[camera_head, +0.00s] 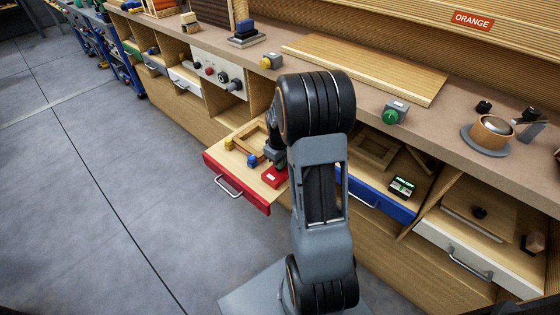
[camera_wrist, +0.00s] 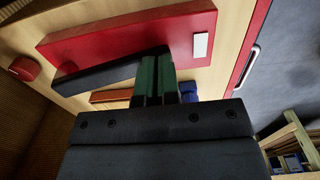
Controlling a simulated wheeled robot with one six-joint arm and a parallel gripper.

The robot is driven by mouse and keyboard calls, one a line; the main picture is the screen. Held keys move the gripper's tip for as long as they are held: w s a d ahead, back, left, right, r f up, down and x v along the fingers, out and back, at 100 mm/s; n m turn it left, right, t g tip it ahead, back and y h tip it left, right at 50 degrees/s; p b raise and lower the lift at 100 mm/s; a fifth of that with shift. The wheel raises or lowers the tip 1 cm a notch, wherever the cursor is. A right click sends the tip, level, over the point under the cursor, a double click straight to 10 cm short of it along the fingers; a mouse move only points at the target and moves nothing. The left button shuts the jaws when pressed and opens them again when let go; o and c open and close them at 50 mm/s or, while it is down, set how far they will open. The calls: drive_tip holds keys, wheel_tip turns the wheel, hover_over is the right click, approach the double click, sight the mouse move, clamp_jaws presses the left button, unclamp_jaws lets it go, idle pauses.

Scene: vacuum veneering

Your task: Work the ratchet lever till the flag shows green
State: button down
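A red block with a white label (camera_head: 273,177) sits in the open red-fronted drawer; it also shows in the wrist view (camera_wrist: 110,38). A dark bar (camera_wrist: 95,77), which looks like the lever, runs along the block's near side, with a red round part (camera_wrist: 25,68) off to the left. My gripper (camera_head: 275,157) is low over the block. In the wrist view its green-faced fingertips (camera_wrist: 157,62) are close together at the bar's right end. I cannot tell whether they grip it. I see no flag on the block; my gripper hides part of it.
The red drawer (camera_head: 225,172) also holds a wooden frame (camera_head: 248,138) and small blue and yellow pieces. The open blue drawer (camera_head: 378,195) holds a dark box with a lit green display (camera_head: 402,187). The worktop (camera_head: 350,100) runs behind my arm. Floor is clear at left.

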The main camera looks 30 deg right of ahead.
wheel_tip(320, 180, up, 14)
drive_tip(key=a+p, duration=0.2)
drive_tip(key=p, duration=0.2)
drive_tip(key=shift+s+a+f, duration=0.2)
drive_tip(key=shift+s+a, duration=0.2)
idle(0.5)
drive_tip(key=d+r+b, duration=0.1)
drive_tip(key=d, duration=0.1)
drive_tip(key=w+d+r+b, duration=0.1)
drive_tip(key=r, duration=0.1)
drive_tip(key=shift+d+b, duration=0.35)
drive_tip(key=shift+d, duration=0.05)
wheel_tip(320, 180, down, 14)
drive_tip(key=b, duration=0.3)
drive_tip(key=shift+f, duration=0.1)
idle(0.4)
